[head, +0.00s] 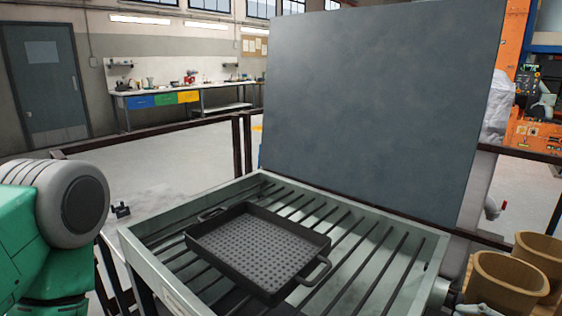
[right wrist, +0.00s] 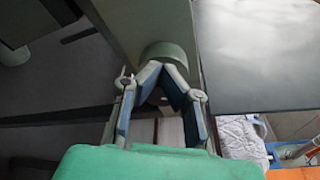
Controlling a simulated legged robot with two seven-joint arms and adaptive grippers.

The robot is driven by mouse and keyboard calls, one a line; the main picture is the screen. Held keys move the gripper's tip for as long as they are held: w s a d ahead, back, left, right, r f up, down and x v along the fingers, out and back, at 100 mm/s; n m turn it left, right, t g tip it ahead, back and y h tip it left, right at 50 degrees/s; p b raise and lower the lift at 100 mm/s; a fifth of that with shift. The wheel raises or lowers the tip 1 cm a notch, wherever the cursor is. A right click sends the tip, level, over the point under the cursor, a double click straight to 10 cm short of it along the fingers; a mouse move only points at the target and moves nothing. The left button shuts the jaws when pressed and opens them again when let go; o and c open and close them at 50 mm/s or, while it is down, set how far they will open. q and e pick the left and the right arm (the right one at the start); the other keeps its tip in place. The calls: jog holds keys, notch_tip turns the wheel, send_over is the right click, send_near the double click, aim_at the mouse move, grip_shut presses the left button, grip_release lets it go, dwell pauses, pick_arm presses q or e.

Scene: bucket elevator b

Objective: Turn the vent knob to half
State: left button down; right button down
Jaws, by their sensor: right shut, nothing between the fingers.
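The vent knob (head: 440,292) is a pale round knob on the right side of the grey-green grate box (head: 392,292). In the right wrist view the knob (right wrist: 168,52) shows as a rounded pale cap just past my fingertips. My right gripper (right wrist: 160,72) is shut and empty, its tips at or very near the knob; I cannot tell whether they touch. In the head view only a bit of my right gripper (head: 472,308) shows at the bottom right. The knob's setting is not readable. My left gripper is out of view.
A black perforated pan (head: 258,250) lies on the grate slats. A tall dark panel (head: 380,105) stands behind the box. Two tan cylindrical cups (head: 505,285) stand to the right, close to my right gripper. Dark railings (head: 200,122) run behind.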

jog(key=shift+f, duration=0.25)
dwell(0.5)
jog(key=shift+s+a+r+p, duration=0.1)
jog(key=shift+s+a+p, duration=0.1)
jog(key=shift+s+p, duration=0.25)
jog(key=s+d+p, duration=0.1)
jog(key=d, duration=0.1)
jog(key=s+d+p, duration=0.1)
jog(key=s+d, duration=0.1)
jog(key=shift+s+d, duration=0.25)
jog(key=shift+s, duration=0.05)
